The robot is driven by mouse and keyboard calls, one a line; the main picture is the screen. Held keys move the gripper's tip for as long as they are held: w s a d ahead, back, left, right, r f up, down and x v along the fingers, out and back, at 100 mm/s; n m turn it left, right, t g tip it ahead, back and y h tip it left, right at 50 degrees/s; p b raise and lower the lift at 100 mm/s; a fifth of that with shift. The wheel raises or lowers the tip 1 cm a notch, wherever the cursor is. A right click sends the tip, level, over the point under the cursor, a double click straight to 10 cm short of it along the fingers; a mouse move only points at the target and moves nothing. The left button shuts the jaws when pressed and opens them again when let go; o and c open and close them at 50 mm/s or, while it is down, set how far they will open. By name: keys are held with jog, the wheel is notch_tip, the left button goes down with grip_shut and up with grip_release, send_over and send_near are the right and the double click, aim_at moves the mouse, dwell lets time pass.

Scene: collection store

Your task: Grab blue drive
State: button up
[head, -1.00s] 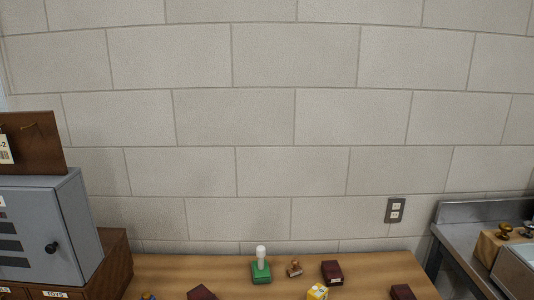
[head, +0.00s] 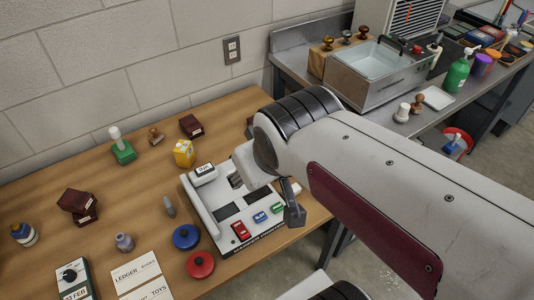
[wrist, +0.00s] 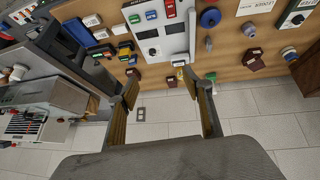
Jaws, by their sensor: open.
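The blue drive (head: 260,217) lies on the front part of a white desk unit (head: 207,210), between a red drive (head: 241,231) and a green drive (head: 277,208). In the wrist view the blue drive (wrist: 151,14) shows near the top edge, beyond my fingertips. My gripper (wrist: 160,82) is open, with nothing between its fingers. In the head view my gripper (head: 265,196) hangs over the desk unit, partly hidden by my arm, with one dark finger just right of the green drive. The blue drive is not touched.
A blue round pot (head: 186,237) and a red one (head: 200,265) stand left of the unit. A yellow box (head: 184,153), green-based stamp (head: 122,148) and dark red boxes (head: 78,205) are on the wooden table (head: 60,172). A steel sink bench (head: 300,50) stands at right.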

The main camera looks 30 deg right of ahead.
jog(key=w+d+f+n+t+h, duration=0.1)
jog(key=w+d+f, duration=0.3)
jog(key=w+d, duration=0.4)
jog(key=w+d+f+n+t+h, duration=0.1)
jog(key=w+d+f, duration=0.2)
jog(key=w+d, duration=0.5)
jog(key=shift+w+d+f+n+t+y, duration=0.35)
jog(key=shift+w+d+f+t+y, duration=0.4)
jog(key=shift+f, duration=2.2)
jog(key=shift+w+d+f+n+t+y, duration=0.3)
jog(key=shift+w+d+f+t+y, duration=0.5)
jog(key=shift+f, duration=2.15)
jog(key=shift+w+d+f+n+t+y, duration=0.45)
jog(key=shift+f+y, duration=0.6)
jog(key=shift+f, duration=1.9)
jog(key=shift+s+d+f+m+t, duration=0.1)
jog(key=shift+s+f+m+t, duration=0.1)
jog(key=shift+s+f+m, duration=0.3)
jog(key=shift+s+d+f+m+t, duration=0.2)
jog(key=shift+s+f+m, duration=0.1)
jog(key=shift+f, duration=0.45)
jog(key=shift+s+d+f+m+t, duration=0.1)
jog(key=shift+s+f+m+t, duration=0.1)
jog(key=shift+s+f+m, duration=0.3)
jog(key=shift+w+f, duration=0.1)
jog(key=shift+w, duration=0.05)
jog(key=shift+x, duration=1.3)
jog(key=shift+a, duration=0.1)
